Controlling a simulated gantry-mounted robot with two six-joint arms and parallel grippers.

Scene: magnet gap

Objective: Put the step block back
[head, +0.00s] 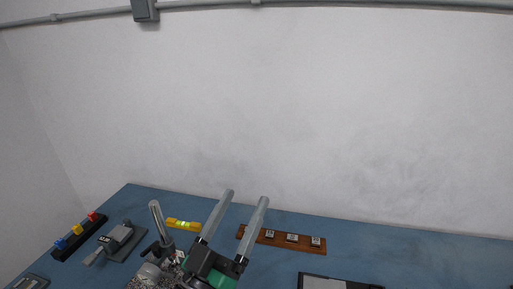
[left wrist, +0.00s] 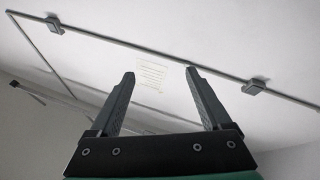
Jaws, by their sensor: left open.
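My left gripper (head: 246,197) is open and empty. Its two long fingers point up and away, apart from each other, above the blue bench in the head view. In the left wrist view the open fingers (left wrist: 158,82) have nothing between them and face the pale wall. A brown wooden board (head: 281,239) behind and right of the gripper carries three small, pale-topped blocks (head: 292,238); I cannot tell whether one of them is the step block. The gripper and my arm hide part of the bench. My right gripper is not in view.
Left of my arm are a grey post (head: 159,222), a yellow level (head: 184,224), a grey vise-like tool (head: 119,238) and a black rack (head: 78,238) with coloured pieces. A dark-framed tray (head: 338,283) is at the front right. The bench's right side (head: 430,262) looks mostly clear.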

